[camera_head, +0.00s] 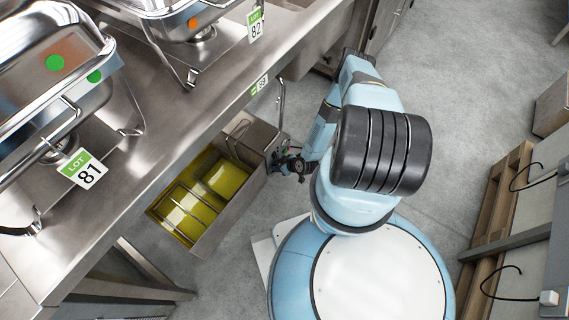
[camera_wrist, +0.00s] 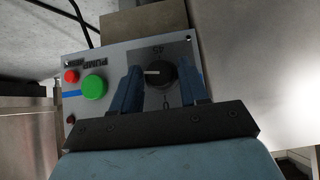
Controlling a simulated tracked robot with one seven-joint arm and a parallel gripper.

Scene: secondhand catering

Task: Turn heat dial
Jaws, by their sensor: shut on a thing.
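The heat dial (camera_wrist: 160,73) is a round black knob with a pale pointer mark, on a grey control panel (camera_wrist: 108,58) in the wrist view. The pointer mark points to the left in that view. My gripper (camera_wrist: 161,80) has one blue finger on each side of the dial and is shut on it. In the head view my gripper (camera_head: 297,168) is at the end of the metal fryer (camera_head: 256,137), and the dial is too small to make out there. The fryer holds yellow oil (camera_head: 190,214) with a wire rack.
A green button (camera_wrist: 94,87) and a red light (camera_wrist: 71,76) sit left of the dial on the panel. A steel counter (camera_head: 130,190) with chafing dishes (camera_head: 60,75) overhangs the fryer's left side. A wooden pallet (camera_head: 500,205) stands at the right. Grey floor is clear at the upper right.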

